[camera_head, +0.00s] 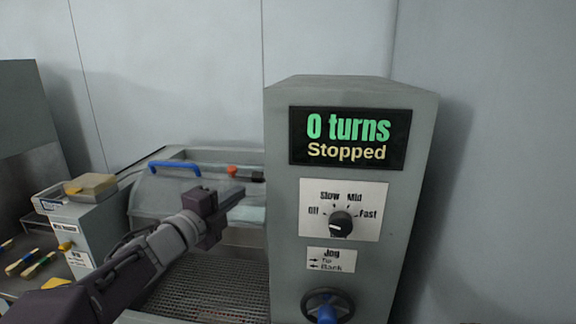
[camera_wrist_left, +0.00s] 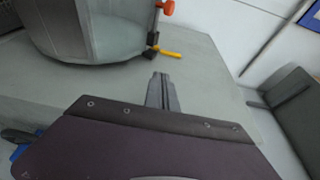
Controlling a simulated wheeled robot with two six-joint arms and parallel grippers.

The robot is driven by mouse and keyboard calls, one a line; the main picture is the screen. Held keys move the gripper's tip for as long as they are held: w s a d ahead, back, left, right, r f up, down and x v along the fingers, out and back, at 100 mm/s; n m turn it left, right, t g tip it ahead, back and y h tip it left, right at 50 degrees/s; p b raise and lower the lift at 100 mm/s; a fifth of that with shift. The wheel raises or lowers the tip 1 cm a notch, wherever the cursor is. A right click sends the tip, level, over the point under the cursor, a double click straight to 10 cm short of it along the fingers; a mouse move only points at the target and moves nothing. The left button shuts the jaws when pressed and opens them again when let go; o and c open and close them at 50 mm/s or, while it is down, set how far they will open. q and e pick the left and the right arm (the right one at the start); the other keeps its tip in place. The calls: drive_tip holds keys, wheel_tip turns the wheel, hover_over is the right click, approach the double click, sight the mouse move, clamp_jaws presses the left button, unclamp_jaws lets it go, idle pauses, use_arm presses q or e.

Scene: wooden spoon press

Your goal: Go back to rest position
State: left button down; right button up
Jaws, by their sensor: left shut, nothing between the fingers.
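My left gripper (camera_head: 238,196) is in the middle of the head view, in front of the grey machine and left of its control cabinet (camera_head: 281,180). Its fingers are shut and empty. In the left wrist view the shut fingers (camera_wrist_left: 161,76) point at a grey surface. The cabinet has a display (camera_head: 348,139) reading "0 turns Stopped". Below it is a black speed knob (camera_head: 340,224) on a panel marked Off, Slow, Mid and Fast. My right gripper is not in view.
A handwheel with a blue grip (camera_head: 326,313) is low on the cabinet. A cover with a blue handle (camera_head: 174,169) is behind my left arm. A perforated tray (camera_head: 215,285) lies below. Several coloured-handled tools (camera_head: 30,262) lie at the left. An orange knob (camera_wrist_left: 166,7) shows in the wrist view.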

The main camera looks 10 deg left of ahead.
use_arm(q)
wheel_tip(320, 180, down, 11)
drive_tip(key=s+d+n+g+y+p, duration=0.1)
drive_tip(key=s+n+g+y+p, duration=0.1)
drive_tip(key=n+g+y+p, duration=0.45)
drive_tip(key=s+f+n+g, duration=0.4)
drive_tip(key=s+f+n, duration=0.3)
drive_tip(key=s, duration=0.3)
drive_tip(key=s+a+f+n+g+p, duration=0.1)
drive_tip(key=s+f+n+g, duration=0.4)
drive_tip(key=s+f+n, duration=0.3)
drive_tip(key=s+n, duration=0.1)
drive_tip(key=s, duration=0.1)
drive_tip(key=shift+s+h, duration=0.3)
drive_tip(key=shift+h, duration=0.05)
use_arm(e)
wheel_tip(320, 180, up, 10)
use_arm(q)
drive_tip(key=shift+a, duration=0.1)
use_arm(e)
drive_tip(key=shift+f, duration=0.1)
